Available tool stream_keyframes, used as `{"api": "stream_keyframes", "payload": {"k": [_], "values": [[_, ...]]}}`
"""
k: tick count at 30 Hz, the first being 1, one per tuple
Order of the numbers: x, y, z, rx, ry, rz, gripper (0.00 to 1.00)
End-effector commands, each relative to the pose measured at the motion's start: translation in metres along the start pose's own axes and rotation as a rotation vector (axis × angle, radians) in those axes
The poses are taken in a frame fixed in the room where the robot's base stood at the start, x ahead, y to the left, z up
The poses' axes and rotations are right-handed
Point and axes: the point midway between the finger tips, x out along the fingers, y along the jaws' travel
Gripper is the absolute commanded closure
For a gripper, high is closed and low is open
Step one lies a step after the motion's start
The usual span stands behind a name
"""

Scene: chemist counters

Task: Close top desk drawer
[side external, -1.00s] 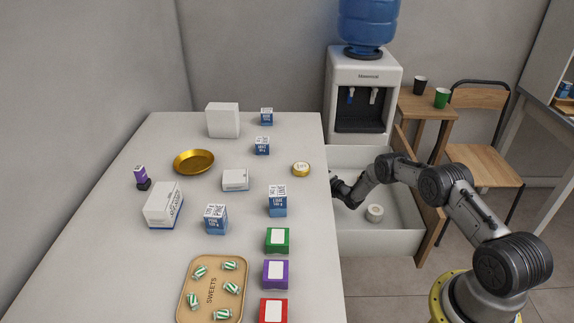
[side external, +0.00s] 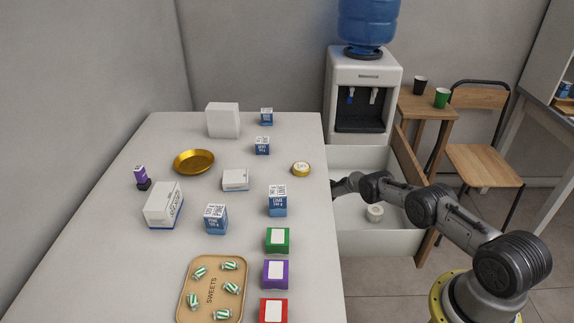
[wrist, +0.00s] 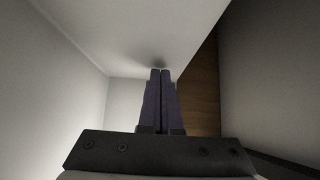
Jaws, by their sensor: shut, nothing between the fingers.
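The drawer (side external: 385,243) is pulled out from the desk's right side in the side view. It has white walls and a wooden front (side external: 408,158) at its right end. A small white roll-like item (side external: 375,213) lies inside. My gripper is at the drawer's left part, close to the desk's edge, and its tips are hidden there in the side view. In the wrist view my gripper (wrist: 160,70) is shut and empty, pointing toward pale walls, with a strip of brown wood (wrist: 201,90) to the right. I cannot tell whether the tips touch a surface.
The desk top (side external: 120,260) holds several boxes, a gold bowl (side external: 194,161) and a sweets tray (side external: 240,283). A water dispenser (side external: 362,90) stands behind the drawer. A wooden chair (side external: 482,165) and small table with two cups are to the right. Floor shows in front of the drawer.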

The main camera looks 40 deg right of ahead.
Motion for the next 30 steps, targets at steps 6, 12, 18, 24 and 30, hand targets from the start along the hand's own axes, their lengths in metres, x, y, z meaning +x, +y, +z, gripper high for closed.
{"api": "stream_keyframes", "payload": {"k": [6,12,18,24,30], "values": [[0.007,0.001,0.006,-0.002,-0.003,-0.001,1.0],[0.023,0.002,0.023,-0.003,-0.005,-0.001,1.0],[0.032,0.0,0.033,-0.002,-0.002,-0.002,1.0],[0.033,0.0,0.034,-0.001,-0.001,0.0,1.0],[0.033,0.0,0.034,-0.001,-0.001,0.0,1.0]]}}
